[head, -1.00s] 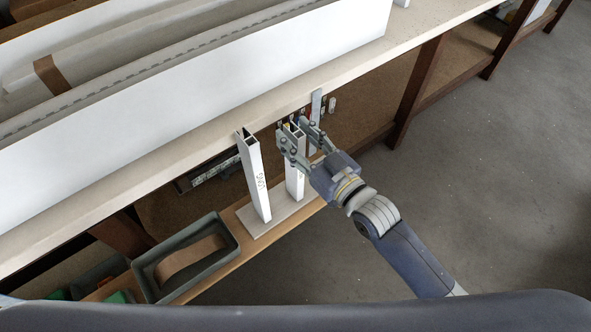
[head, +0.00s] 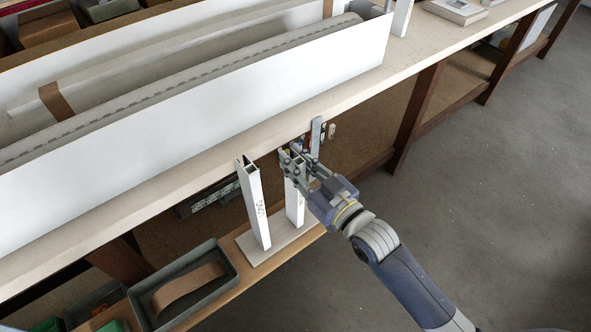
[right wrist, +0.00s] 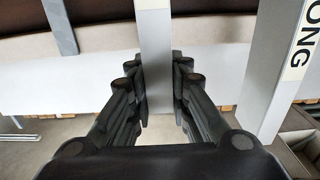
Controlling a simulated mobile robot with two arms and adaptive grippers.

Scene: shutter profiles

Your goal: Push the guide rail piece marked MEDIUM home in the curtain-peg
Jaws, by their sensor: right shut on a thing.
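My right gripper (head: 298,165) is shut on the upper part of the middle upright white rail piece (head: 295,205). The right wrist view shows the same rail (right wrist: 154,60) between its two fingers (right wrist: 158,95). The marking on this rail is mostly hidden, so I cannot read it. Another upright white rail marked LONG (head: 257,205) stands to its left, and in the right wrist view it is at the right (right wrist: 283,65). A thin grey upright piece (head: 316,133) stands behind the gripper. My left gripper is not in view.
The rails stand on a pale base board (head: 270,251) on the low wooden shelf. A grey tray (head: 172,318) with a brown strip (head: 190,287) is at the left. A long white box (head: 200,120) lies on the bench above. Open floor (head: 490,200) is at the right.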

